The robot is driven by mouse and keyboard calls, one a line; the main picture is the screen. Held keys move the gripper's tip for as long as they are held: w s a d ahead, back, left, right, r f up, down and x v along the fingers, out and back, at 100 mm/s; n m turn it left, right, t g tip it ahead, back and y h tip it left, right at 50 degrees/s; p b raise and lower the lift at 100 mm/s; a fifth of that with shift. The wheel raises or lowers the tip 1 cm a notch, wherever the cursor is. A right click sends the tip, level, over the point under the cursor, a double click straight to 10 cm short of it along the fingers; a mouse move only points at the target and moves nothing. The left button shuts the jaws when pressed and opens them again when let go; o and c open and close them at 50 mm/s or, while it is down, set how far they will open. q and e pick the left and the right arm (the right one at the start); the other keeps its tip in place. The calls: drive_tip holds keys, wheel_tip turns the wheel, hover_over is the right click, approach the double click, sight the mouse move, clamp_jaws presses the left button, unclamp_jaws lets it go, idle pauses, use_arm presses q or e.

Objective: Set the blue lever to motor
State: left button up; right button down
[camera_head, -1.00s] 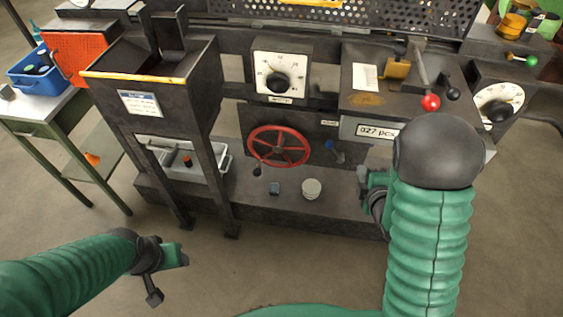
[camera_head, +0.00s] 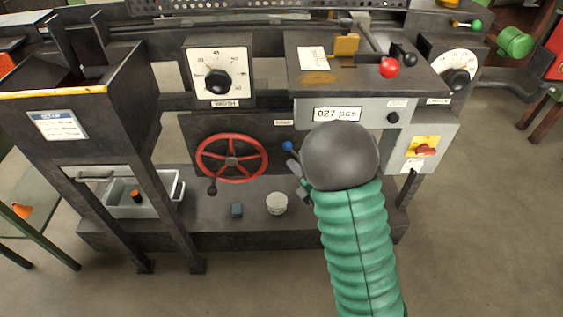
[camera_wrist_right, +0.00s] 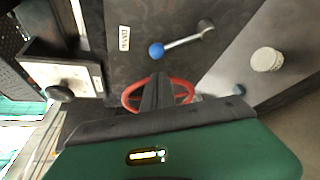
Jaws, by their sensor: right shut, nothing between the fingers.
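The blue lever has a round blue knob (camera_head: 288,146) on the dark machine panel, right of the red handwheel. In the right wrist view the blue knob (camera_wrist_right: 156,50) sits at one end of a grey metal arm, with the pivot (camera_wrist_right: 206,27) at the other. My left gripper is out of view.
The red handwheel (camera_head: 232,158) is left of the lever. A small label plate (camera_wrist_right: 124,38) is near the knob. The grey counter box (camera_head: 388,112) overhangs on the right.

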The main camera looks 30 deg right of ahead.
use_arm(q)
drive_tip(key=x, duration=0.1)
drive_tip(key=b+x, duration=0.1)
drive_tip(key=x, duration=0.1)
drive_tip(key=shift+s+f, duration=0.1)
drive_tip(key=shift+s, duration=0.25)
use_arm(e)
drive_tip(key=x, duration=0.8)
